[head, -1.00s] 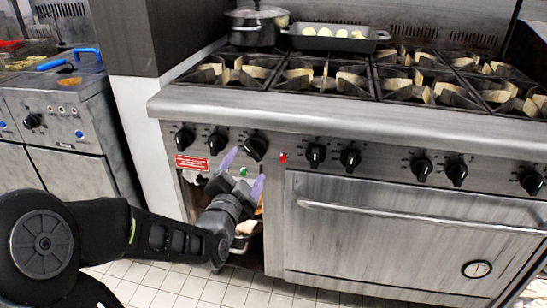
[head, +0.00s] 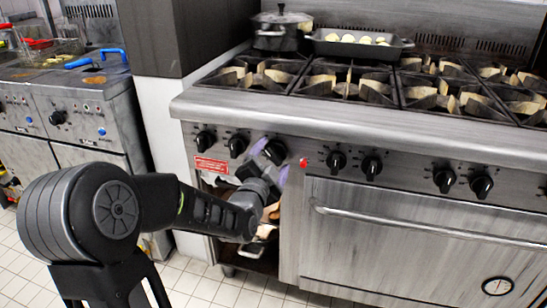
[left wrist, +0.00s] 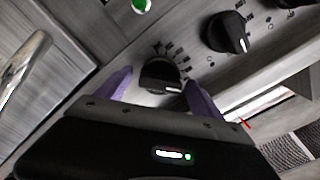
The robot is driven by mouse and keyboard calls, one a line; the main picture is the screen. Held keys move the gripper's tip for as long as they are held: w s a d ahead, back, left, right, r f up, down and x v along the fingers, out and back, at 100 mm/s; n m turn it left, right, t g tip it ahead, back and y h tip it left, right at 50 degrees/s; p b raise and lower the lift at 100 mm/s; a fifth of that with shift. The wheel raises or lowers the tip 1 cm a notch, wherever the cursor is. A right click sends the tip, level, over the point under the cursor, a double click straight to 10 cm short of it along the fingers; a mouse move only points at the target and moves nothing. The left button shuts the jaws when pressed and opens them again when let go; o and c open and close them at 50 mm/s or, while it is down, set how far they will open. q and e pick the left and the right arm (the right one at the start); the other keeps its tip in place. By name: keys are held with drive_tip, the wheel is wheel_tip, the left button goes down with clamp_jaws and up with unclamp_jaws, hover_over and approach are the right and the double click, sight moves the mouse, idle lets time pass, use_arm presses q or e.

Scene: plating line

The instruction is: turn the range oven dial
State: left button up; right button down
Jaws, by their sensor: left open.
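The range (head: 390,125) has a row of black dials along its steel front panel. My left gripper (head: 271,163) is open at the third dial from the left (head: 275,151), just left of the red light. In the left wrist view this dial (left wrist: 160,76) sits between the two purple fingertips, with a gap visible at each side. The fingers partly cover the dial in the head view. I cannot tell how deep the dial lies between them. My right gripper is not in view.
A second dial (left wrist: 228,32) is close beside the gripper. A pot (head: 281,30) and a tray of pale round pieces (head: 330,48) stand on the burners. The oven door handle (head: 420,226) is to the right. Fryers (head: 75,125) stand at the left.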

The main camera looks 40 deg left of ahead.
use_arm(q)
drive_tip(key=shift+w+a, duration=0.2)
drive_tip(key=shift+w, duration=0.35)
drive_tip(key=c, duration=1.3)
